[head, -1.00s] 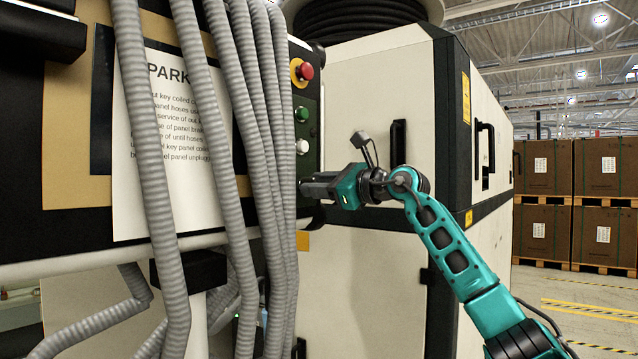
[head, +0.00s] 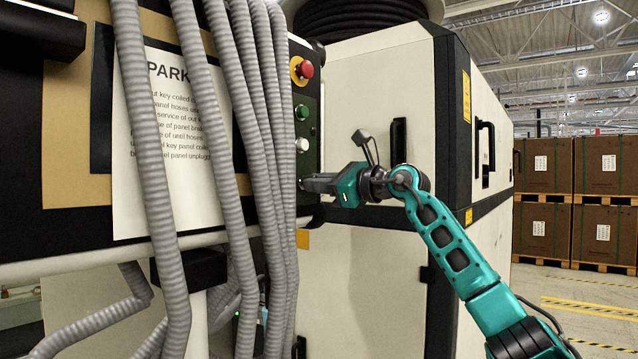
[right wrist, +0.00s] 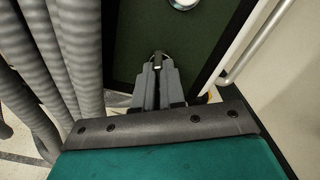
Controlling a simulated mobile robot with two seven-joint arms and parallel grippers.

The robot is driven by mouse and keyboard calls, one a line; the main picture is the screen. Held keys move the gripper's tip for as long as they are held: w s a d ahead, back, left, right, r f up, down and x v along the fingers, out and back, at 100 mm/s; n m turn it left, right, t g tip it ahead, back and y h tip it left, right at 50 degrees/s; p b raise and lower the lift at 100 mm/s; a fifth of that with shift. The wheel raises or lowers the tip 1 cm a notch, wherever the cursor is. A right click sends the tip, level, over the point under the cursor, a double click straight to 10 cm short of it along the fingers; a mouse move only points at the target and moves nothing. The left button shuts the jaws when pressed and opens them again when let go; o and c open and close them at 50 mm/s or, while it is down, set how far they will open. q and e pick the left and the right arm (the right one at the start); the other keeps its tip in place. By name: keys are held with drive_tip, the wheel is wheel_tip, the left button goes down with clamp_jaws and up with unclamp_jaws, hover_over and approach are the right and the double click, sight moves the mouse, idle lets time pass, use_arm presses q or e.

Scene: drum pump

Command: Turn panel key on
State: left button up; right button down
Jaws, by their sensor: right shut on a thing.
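The dark green control panel (head: 307,120) stands edge-on left of centre in the head view, with a red mushroom button, a green button and a white button down its face. My right gripper (head: 304,185) reaches in from the right to the low part of this panel. In the right wrist view, its two grey fingers (right wrist: 158,68) are closed together on the small metal panel key (right wrist: 159,56) at the panel face. In the head view the key is mostly hidden by the fingers, and its turn angle is hard to tell. My left gripper is out of view.
Several grey coiled hoses (head: 255,130) hang just left of the panel, in front of a paper notice (head: 165,150). They also show close to the fingers in the right wrist view (right wrist: 75,50). A cream cabinet (head: 370,90) stands behind my right arm. Boxes on pallets (head: 545,165) stand far right.

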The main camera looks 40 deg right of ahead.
drive_tip(key=m+p, duration=0.5)
drive_tip(key=m, duration=0.6)
idle(0.3)
drive_tip(key=shift+m, duration=0.4)
drive_tip(key=c, duration=1.2)
unclamp_jaws()
